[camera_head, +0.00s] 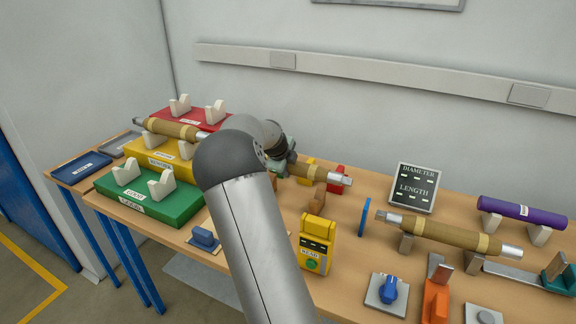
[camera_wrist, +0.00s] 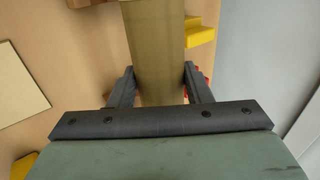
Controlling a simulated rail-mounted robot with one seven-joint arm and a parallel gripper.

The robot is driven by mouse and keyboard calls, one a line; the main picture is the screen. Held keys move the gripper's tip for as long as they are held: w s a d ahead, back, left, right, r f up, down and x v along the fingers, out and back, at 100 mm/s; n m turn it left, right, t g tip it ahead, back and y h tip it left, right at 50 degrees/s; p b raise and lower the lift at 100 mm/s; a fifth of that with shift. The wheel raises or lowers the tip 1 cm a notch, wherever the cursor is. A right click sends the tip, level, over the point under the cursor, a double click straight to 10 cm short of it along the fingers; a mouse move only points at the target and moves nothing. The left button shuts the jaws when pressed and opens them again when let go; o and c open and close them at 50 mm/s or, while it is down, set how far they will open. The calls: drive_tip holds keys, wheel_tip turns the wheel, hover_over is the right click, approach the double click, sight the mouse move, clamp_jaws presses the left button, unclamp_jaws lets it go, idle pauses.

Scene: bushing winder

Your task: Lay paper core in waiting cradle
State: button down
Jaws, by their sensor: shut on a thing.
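My gripper (camera_head: 285,165) is largely hidden behind my arm in the head view. It is shut on a brown paper core (camera_head: 312,172) with a silver end; the core also shows between the fingers in the wrist view (camera_wrist: 155,60). Brown supports (camera_head: 319,198) stand below this core; I cannot tell whether it touches them. Three coloured cradle bases stand at the left: the red base (camera_head: 163,112) and green base (camera_head: 186,207) have empty white cradles, and the yellow base (camera_head: 133,150) bears another brown core (camera_head: 175,129).
A third brown core (camera_head: 440,234) lies on the supports at the right, near a blue disc (camera_head: 365,216). A yellow control box (camera_head: 317,245), a display board (camera_head: 414,186) and a purple roll (camera_head: 522,212) stand around. A blue tray (camera_head: 81,167) lies far left.

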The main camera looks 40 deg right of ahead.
wheel_tip(320, 180, down, 6)
drive_tip(key=b, duration=0.5)
drive_tip(key=shift+f+b, duration=0.45)
drive_tip(key=shift+f, duration=0.05)
idle(0.7)
drive_tip(key=c, duration=0.7)
unclamp_jaws()
drive_tip(key=shift+o, duration=0.2)
drive_tip(key=shift+f, duration=0.1)
drive_tip(key=b+v, duration=0.1)
drive_tip(key=v, duration=1.6)
drive_tip(key=shift+r+b, duration=0.3)
drive_tip(key=shift+b, duration=0.1)
drive_tip(key=shift+s+a, duration=0.1)
